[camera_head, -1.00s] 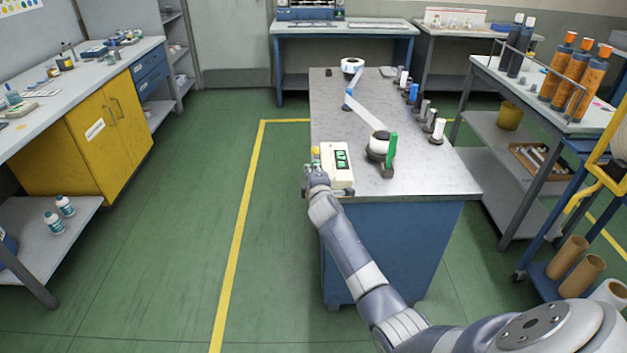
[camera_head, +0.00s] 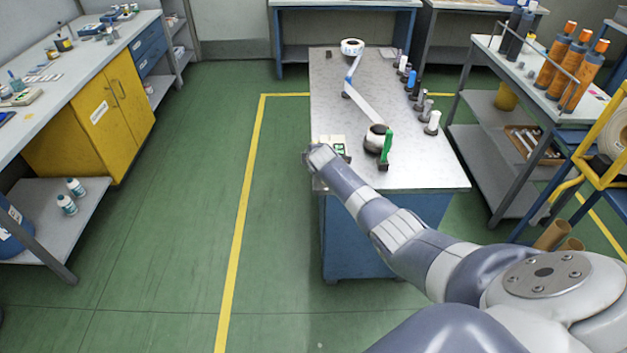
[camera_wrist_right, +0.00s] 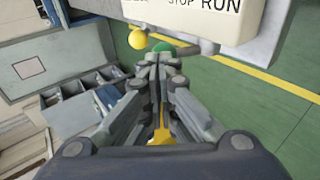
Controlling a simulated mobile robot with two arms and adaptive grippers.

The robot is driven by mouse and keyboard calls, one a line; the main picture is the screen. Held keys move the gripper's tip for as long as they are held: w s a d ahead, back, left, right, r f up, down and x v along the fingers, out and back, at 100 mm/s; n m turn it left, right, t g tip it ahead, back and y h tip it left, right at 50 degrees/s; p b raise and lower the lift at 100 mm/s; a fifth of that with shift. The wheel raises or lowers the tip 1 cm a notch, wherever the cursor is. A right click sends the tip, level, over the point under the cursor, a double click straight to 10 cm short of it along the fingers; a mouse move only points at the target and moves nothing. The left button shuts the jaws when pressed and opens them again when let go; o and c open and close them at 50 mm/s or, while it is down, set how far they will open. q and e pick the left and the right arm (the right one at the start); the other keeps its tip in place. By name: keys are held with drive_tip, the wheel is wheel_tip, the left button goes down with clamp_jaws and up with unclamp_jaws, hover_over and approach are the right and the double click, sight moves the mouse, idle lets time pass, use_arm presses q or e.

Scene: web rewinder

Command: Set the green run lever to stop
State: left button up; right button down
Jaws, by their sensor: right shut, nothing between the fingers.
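The pale control box (camera_head: 331,141) stands at the front left corner of the steel-topped machine table, partly covered by my right arm. Its front, lettered STOP and RUN, shows in the right wrist view (camera_wrist_right: 230,20). Below the lettering are a green knob (camera_wrist_right: 163,47), a yellow ball knob (camera_wrist_right: 137,39) and a grey stub (camera_wrist_right: 207,47). The green knob is partly hidden behind the fingertips of my right gripper (camera_wrist_right: 160,62), which is shut and empty. I cannot tell whether they touch or which label the green knob lines up with. My left gripper is not in view.
On the machine table (camera_head: 440,172) stand a dark-cored roll (camera_head: 376,138), a green upright piece (camera_head: 387,146), a white web and several small rolls. A shelf cart (camera_head: 520,190) is at right and a yellow-doored bench (camera_head: 100,115) at left. The green floor between is clear.

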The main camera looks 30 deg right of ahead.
drive_tip(key=shift+w+d+f+b, duration=0.1)
drive_tip(key=shift+w+d+b, duration=0.3)
drive_tip(key=shift+w+b, duration=0.25)
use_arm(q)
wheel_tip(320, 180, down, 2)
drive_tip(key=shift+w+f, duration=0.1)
use_arm(e)
drive_tip(key=shift+w+d, duration=0.15)
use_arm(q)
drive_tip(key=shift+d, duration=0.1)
use_arm(e)
drive_tip(key=shift+w+d, duration=0.1)
drive_tip(key=shift+w, duration=0.05)
